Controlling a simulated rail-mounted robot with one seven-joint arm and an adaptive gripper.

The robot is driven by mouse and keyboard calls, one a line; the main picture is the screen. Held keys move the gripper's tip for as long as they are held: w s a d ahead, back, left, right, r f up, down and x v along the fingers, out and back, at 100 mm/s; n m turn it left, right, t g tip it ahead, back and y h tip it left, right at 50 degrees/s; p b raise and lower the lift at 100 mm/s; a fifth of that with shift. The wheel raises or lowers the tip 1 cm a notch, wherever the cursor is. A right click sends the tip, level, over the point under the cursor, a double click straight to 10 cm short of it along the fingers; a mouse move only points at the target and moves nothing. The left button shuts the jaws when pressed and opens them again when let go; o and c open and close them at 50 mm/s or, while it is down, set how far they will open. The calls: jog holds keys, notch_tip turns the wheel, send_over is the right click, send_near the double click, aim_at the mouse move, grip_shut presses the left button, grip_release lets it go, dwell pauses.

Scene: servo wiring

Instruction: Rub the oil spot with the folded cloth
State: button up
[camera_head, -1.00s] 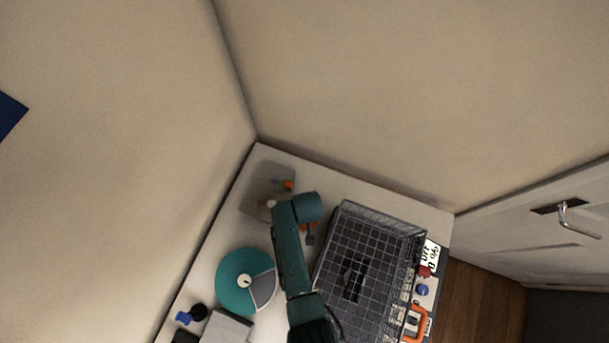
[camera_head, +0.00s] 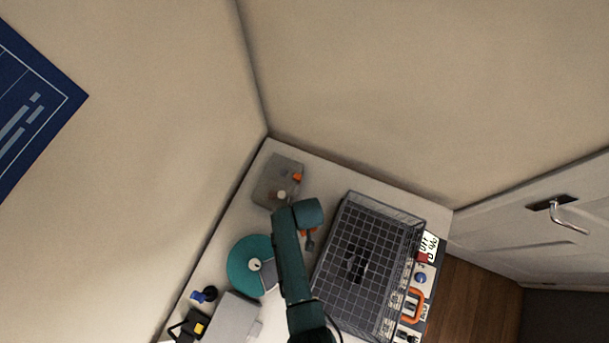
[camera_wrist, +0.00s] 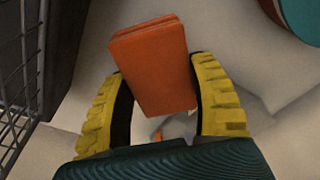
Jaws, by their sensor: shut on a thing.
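The folded cloth (camera_wrist: 150,62) is an orange, layered rectangle in the wrist view. My gripper (camera_wrist: 160,72) is shut on it, with a yellow ribbed finger on each side. The cloth's far end sticks out beyond the fingertips, over a pale surface. In the head view a bit of orange (camera_head: 304,232) shows beside the end of my arm, mostly hidden by it. I cannot make out the oil spot for certain in either view. I cannot tell whether the cloth touches the table.
A wire basket (camera_head: 342,222) stands close to the right of my arm. A grey block with an orange part (camera_head: 273,192) lies at the back corner of the table (camera_head: 325,180). A teal disc (camera_head: 243,262) and a grey box (camera_head: 228,318) are on the left. Walls enclose the back.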

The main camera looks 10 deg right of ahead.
jog(key=shift+r+p, duration=1.8)
jog(key=shift+r, duration=0.4)
